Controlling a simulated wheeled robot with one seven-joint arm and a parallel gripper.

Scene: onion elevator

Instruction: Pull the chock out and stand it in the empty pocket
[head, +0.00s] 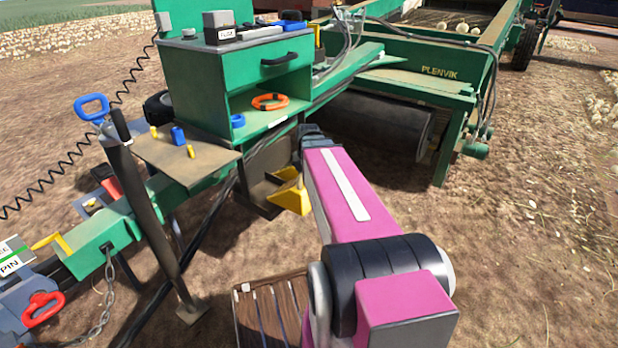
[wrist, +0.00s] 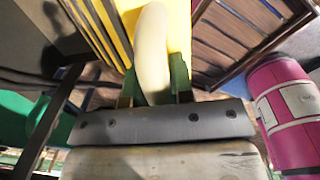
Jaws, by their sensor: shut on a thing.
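The yellow chock (head: 291,196) shows in the head view just left of my pink arm, beside a dark brown metal holder (head: 254,190) under the green cabinet. In the wrist view the chock (wrist: 180,28) has a ribbed yellow face, a flat yellow face and a pale curved handle (wrist: 153,48). My gripper (wrist: 155,90) has its green fingers shut on that handle. My arm hides part of the chock and the fingertips in the head view. I cannot tell whether the chock touches the holder or the ground. I cannot make out an empty pocket.
A slatted wooden crate (head: 272,312) lies on the soil at lower centre and shows in the wrist view (wrist: 243,38). A dark post (head: 150,215) and green drawbar (head: 120,215) stand left. A black roller (head: 375,125) is behind my arm. Bare soil is clear at right.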

